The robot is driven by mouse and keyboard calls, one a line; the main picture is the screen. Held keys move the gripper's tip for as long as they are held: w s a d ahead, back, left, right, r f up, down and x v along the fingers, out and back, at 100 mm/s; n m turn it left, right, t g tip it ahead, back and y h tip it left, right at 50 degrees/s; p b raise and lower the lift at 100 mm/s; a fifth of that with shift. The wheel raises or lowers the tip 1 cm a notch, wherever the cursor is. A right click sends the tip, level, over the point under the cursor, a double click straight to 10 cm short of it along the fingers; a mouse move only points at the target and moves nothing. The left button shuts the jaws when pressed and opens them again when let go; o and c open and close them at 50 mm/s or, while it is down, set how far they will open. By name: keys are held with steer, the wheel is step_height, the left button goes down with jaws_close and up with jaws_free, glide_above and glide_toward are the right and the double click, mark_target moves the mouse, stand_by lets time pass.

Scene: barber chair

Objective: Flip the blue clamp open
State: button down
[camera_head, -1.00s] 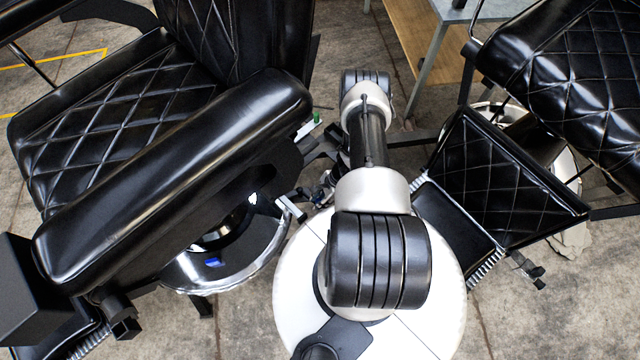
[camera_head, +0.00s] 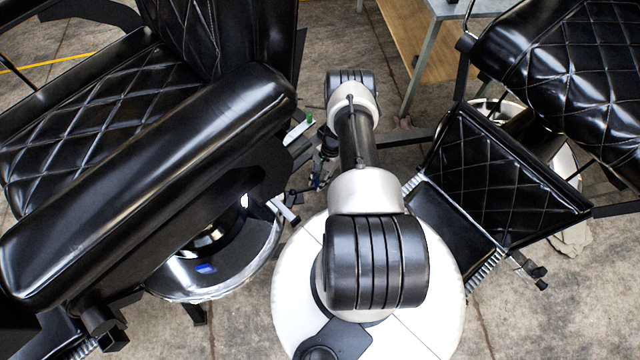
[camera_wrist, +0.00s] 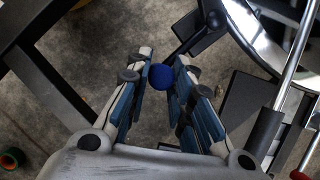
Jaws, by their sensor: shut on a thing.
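The blue clamp shows as a round blue knob (camera_wrist: 162,77) in the wrist view, between the tips of my gripper's fingers. My gripper (camera_wrist: 161,72) has two blue-padded fingers closed in on the knob from both sides. In the head view, my gripper (camera_head: 322,168) is small and partly hidden by my arm, beside the left chair's armrest. The knob cannot be made out clearly there.
A black barber chair (camera_head: 150,180) stands left, its round chrome base (camera_head: 185,293) below. A green-tipped lever (camera_head: 300,127) sticks out near my gripper. A second chair (camera_head: 505,175) stands right.

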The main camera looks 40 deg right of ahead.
steer(key=shift+w+n, duration=0.5)
steer(key=shift+w, duration=0.5)
steer(key=c, duration=1.9)
jaws_free()
steer(key=shift+a, duration=0.1)
steer(key=shift+o, duration=1)
steer(key=shift+w, duration=0.1)
